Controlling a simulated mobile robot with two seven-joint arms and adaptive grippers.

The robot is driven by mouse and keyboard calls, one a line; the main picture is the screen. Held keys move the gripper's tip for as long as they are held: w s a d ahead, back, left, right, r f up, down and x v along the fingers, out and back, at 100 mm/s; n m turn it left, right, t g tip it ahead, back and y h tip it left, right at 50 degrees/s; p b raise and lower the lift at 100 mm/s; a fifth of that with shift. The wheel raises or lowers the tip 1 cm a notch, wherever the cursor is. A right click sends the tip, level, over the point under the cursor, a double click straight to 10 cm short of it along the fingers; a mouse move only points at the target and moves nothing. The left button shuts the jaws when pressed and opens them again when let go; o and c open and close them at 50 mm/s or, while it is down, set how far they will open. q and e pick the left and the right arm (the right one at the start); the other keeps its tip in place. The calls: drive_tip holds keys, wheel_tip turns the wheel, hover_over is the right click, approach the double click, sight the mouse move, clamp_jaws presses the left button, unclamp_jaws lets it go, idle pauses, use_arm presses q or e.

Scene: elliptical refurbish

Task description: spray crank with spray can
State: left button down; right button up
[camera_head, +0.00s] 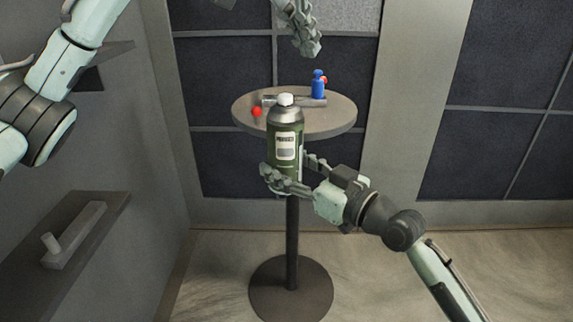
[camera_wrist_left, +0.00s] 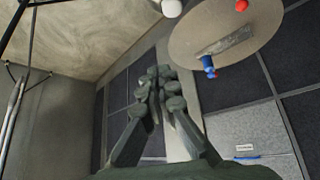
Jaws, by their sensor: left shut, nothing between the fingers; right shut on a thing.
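A green spray can (camera_head: 285,155) with a white cap stands upright in my right gripper (camera_head: 287,180), whose fingers are shut around its lower part, in front of the round table. Its white cap also shows at the top of the left wrist view (camera_wrist_left: 171,8). A flat grey bar (camera_head: 296,101), which looks like the crank, lies on the table, partly hidden by the can in the head view; it also shows in the left wrist view (camera_wrist_left: 228,41). My left gripper (camera_head: 306,46) is shut and empty, above and beyond the table; its fingers show in the left wrist view (camera_wrist_left: 162,90).
The round grey table (camera_head: 340,118) stands on one post. A blue object (camera_head: 318,86) with red beside it stands by the bar. A red ball (camera_head: 256,112) is near the left rim. A wall ledge (camera_head: 105,212) at left holds a grey bar with a peg (camera_head: 75,238).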

sight(287, 94)
use_arm(q)
drive_tip(key=a+r+n+y, duration=0.1)
drive_tip(key=a+r, duration=0.1)
drive_tip(key=a, duration=0.2)
drive_tip(key=shift+d+f, duration=0.15)
drive_tip(key=shift+f, duration=1.45)
drive_tip(key=shift+d+f, duration=0.1)
drive_tip(key=shift+f, duration=1.45)
drive_tip(key=shift+f, duration=0.3)
drive_tip(key=shift+f, duration=0.75)
drive_tip(key=shift+s+f+g+y, duration=0.1)
drive_tip(key=shift+f+g+y, duration=0.15)
drive_tip(key=shift+g+y, duration=0.05)
drive_tip(key=shift+r, duration=2.6)
